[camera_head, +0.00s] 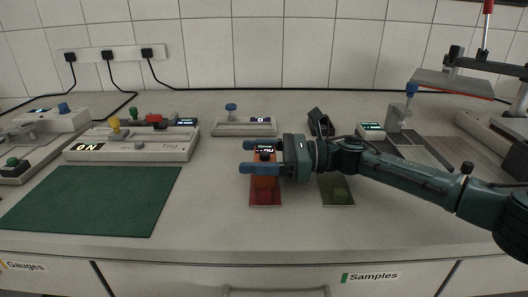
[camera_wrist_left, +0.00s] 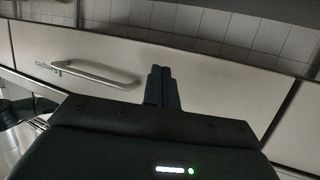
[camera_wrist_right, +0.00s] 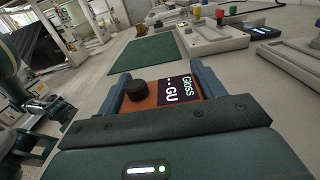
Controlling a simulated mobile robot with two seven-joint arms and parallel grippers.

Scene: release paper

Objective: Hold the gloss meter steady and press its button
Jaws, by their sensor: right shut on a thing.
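The gloss meter (camera_head: 266,158) is a small orange block with a dark "Gloss GU" display and a black round button (camera_wrist_right: 138,90) on top. It rests over a red sample panel (camera_head: 265,197) on the bench. My right gripper (camera_head: 258,158) reaches in from the right and is shut on the gloss meter, one finger along each side. In the right wrist view the gloss meter (camera_wrist_right: 160,97) sits between the fingers, its display showing dashes. My left gripper (camera_wrist_left: 162,88) shows only in its wrist view, fingers together and empty, in front of the drawer fronts.
A dark sample panel (camera_head: 337,190) lies right of the meter, under my right arm. A green mat (camera_head: 95,200) lies at left, with a "Tag" device (camera_head: 132,146) behind it. A small device (camera_head: 371,130) and a press (camera_head: 470,85) stand at right.

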